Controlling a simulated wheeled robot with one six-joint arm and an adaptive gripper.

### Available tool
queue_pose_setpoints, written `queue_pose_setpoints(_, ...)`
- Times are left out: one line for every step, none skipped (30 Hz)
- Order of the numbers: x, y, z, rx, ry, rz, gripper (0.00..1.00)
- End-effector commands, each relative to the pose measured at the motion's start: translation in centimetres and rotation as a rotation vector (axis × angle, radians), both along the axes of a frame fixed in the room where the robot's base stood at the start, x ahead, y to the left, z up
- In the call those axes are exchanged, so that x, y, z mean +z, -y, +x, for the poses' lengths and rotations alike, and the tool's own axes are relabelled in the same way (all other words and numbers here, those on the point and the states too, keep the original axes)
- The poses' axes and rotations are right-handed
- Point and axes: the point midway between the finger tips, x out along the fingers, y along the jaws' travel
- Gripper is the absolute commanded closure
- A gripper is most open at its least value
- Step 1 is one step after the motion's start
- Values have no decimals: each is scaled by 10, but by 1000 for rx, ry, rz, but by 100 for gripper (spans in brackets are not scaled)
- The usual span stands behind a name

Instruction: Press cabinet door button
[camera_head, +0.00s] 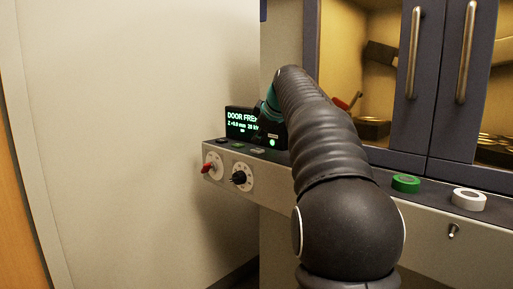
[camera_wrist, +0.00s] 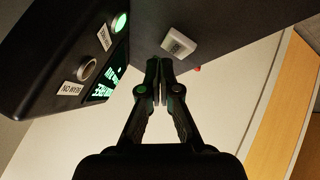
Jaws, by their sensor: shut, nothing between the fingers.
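My gripper (camera_wrist: 161,68) is shut and empty in the wrist view. Its fingertips lie just below a small pale labelled block (camera_wrist: 180,44) on a dark surface; I cannot tell whether they touch. The cabinet doors (camera_head: 398,128) with upright metal handles are closed at the right. A green button (camera_head: 406,184) and a white button (camera_head: 468,199) sit on the ledge below them. I cannot tell which button is the door button. A dark display box (camera_head: 243,124) reads "DOOR FRE…"; the rest is hidden by my arm.
The display box in the wrist view has a lit green lamp (camera_wrist: 119,23) and a round pale button (camera_wrist: 87,68). A red-handled knob (camera_head: 208,168) and a black knob (camera_head: 239,177) are on the ledge front. A pale wall (camera_head: 120,120) fills the left.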

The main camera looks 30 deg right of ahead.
Motion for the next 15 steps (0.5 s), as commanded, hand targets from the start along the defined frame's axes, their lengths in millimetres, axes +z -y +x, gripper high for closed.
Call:
queue_pose_setpoints(0, 0, 0, 0, 0, 0, 100)
queue_pose_setpoints(0, 0, 0, 0, 0, 0, 100)
queue_pose_setpoints(0, 0, 0, 0, 0, 0, 100)
queue_pose_setpoints(0, 0, 0, 0, 0, 0, 100)
queue_pose_setpoints(0, 0, 0, 0, 0, 0, 100)
queue_pose_setpoints(0, 0, 0, 0, 0, 0, 100)
queue_pose_setpoints(0, 0, 0, 0, 0, 0, 100)
queue_pose_setpoints(0, 0, 0, 0, 0, 0, 100)
queue_pose_setpoints(1, 0, 0, 0, 0, 0, 100)
queue_pose_setpoints(3, 0, 0, 0, 0, 0, 100)
queue_pose_setpoints(4, 0, 0, 0, 0, 0, 100)
queue_pose_setpoints(7, 0, 0, 0, 0, 0, 100)
queue_pose_setpoints(9, 0, 0, 0, 0, 0, 100)
queue_pose_setpoints(12, 0, 0, 0, 0, 0, 100)
queue_pose_setpoints(16, 0, 0, 0, 0, 0, 100)
